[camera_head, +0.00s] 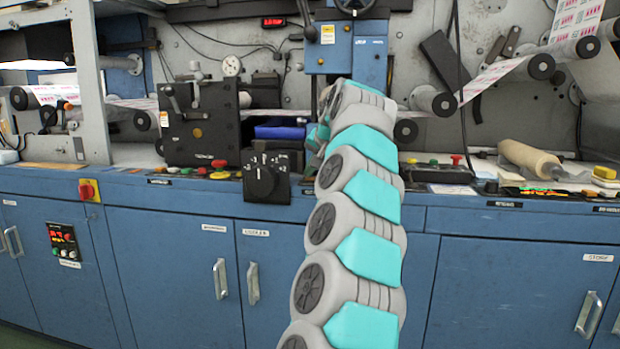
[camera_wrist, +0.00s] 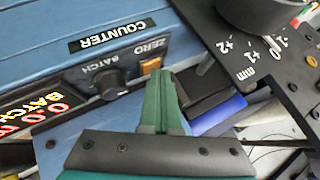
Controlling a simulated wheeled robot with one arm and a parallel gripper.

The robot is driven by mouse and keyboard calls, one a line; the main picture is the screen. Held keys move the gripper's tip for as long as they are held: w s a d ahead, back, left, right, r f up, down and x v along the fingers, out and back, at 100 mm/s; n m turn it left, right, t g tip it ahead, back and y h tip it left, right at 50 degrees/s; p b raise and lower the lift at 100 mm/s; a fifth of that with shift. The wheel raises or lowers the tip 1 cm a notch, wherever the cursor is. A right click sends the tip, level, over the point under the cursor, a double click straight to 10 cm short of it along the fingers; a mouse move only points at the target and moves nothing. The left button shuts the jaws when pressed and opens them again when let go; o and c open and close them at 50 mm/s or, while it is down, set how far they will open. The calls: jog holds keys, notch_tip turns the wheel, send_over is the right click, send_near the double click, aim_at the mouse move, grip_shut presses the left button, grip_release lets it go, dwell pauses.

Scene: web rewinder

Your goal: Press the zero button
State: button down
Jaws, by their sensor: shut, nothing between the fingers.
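The zero button is an orange square (camera_wrist: 151,66) on the blue counter panel (camera_wrist: 140,18) in the wrist view, beside the printed word ZERO. My gripper (camera_wrist: 162,76) is shut, its green fingers pressed together with nothing between them. Its tips overlap the lower edge of the button in the picture; I cannot tell whether they touch it. The lower part of the button is hidden by the tips. In the head view my arm hides the counter panel and most of the gripper.
In the wrist view, a black batch knob (camera_wrist: 107,84) and a lit red display (camera_wrist: 40,117) sit left of the button. A black plate with a millimetre scale (camera_wrist: 262,62) and a blue block (camera_wrist: 222,112) lie to the right. The head view shows a black dial box (camera_head: 266,178) left of my arm.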

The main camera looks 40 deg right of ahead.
aim_at(311, 179)
dwell(0.3)
jog(key=shift+r+p, duration=0.85)
jog(key=shift+r, duration=0.1)
notch_tip(311, 179, up, 5)
jog(key=p, duration=0.4)
jog(key=shift+p, duration=0.35)
dwell(0.3)
